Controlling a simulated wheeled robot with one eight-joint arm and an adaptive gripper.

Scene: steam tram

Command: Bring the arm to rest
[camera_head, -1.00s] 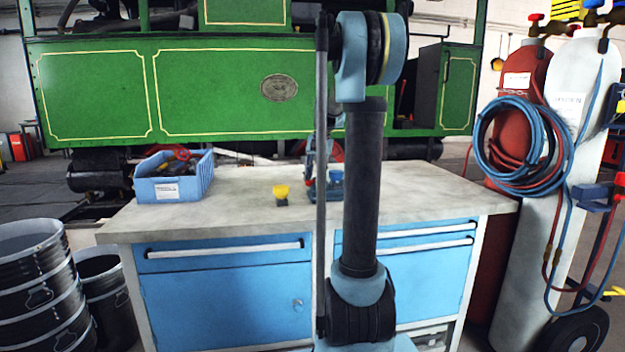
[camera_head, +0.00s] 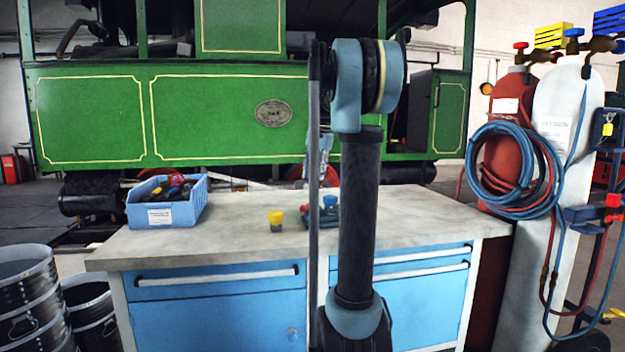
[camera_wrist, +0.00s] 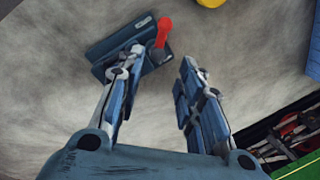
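My gripper (camera_wrist: 160,70) is open in the wrist view, with its two fingers apart and nothing held between them. Beneath it, a blue-grey fixture (camera_wrist: 112,42) with a red knob (camera_wrist: 163,30) lies on the grey bench top. In the head view the fixture (camera_head: 318,218) sits on the bench (camera_head: 230,236), partly hidden by my upright arm. Most of my gripper is hidden behind the arm there; a small part shows above the bench, apart from the fixture.
A yellow-topped dark piece (camera_head: 276,220) stands left of the fixture. A blue crate (camera_head: 165,213) of tools is at the bench's left. The green tram (camera_head: 220,110) stands behind. Gas cylinders (camera_head: 560,130) with hoses stand at right, black drums (camera_head: 25,300) at left.

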